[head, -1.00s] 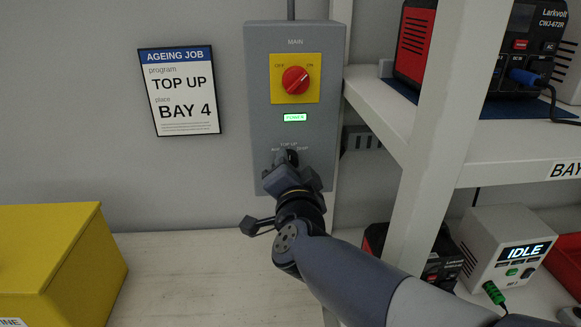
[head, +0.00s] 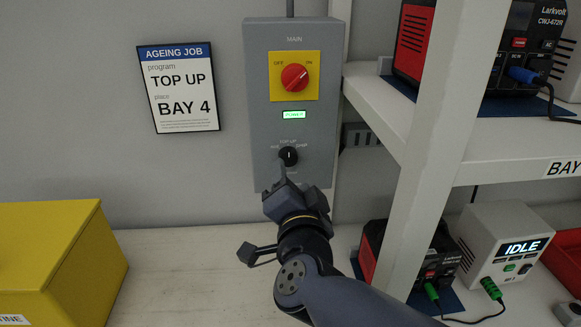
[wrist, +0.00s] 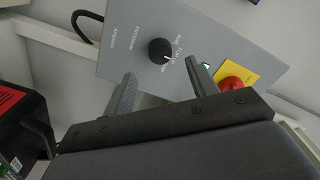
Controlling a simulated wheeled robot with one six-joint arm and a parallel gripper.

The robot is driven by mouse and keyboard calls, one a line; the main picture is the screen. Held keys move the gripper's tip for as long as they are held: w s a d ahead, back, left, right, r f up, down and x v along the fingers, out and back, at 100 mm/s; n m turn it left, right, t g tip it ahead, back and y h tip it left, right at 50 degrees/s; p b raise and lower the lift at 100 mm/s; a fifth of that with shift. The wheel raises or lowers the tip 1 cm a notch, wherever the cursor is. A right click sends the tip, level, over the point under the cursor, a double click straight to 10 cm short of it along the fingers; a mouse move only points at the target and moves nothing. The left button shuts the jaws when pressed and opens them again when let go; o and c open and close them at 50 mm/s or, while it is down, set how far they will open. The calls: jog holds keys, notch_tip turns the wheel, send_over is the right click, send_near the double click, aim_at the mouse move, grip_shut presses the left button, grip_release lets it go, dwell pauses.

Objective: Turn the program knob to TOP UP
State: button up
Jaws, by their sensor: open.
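The black program knob (head: 288,156) sits low on the grey MAIN panel (head: 263,130). Its white pointer line stands about upright in the head view, toward the small TOP UP lettering above it. In the wrist view the knob (wrist: 159,51) shows whole, its pointer toward the printed labels at its right. My gripper (head: 291,182) is just below the knob, open and empty. In the wrist view its fingers (wrist: 160,76) are spread, with the knob beyond them and apart from them. The job card (head: 179,88) reads program TOP UP, place BAY 4.
A red main switch (head: 294,77) on a yellow plate and a small lit green display (head: 293,115) are above the knob. A white shelf post (head: 433,130) stands to the right. A yellow box (head: 55,250) is at lower left. An IDLE unit (head: 505,245) sits lower right.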

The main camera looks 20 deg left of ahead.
aim_at(289, 160)
jog(key=shift+v, duration=2.35)
jog(key=shift+a, duration=0.1)
jog(key=x, duration=1)
jog(key=shift+w+a, duration=0.15)
jog(key=shift+w, duration=0.25)
jog(key=shift+s+b, duration=0.1)
jog(key=shift+b, duration=0.2)
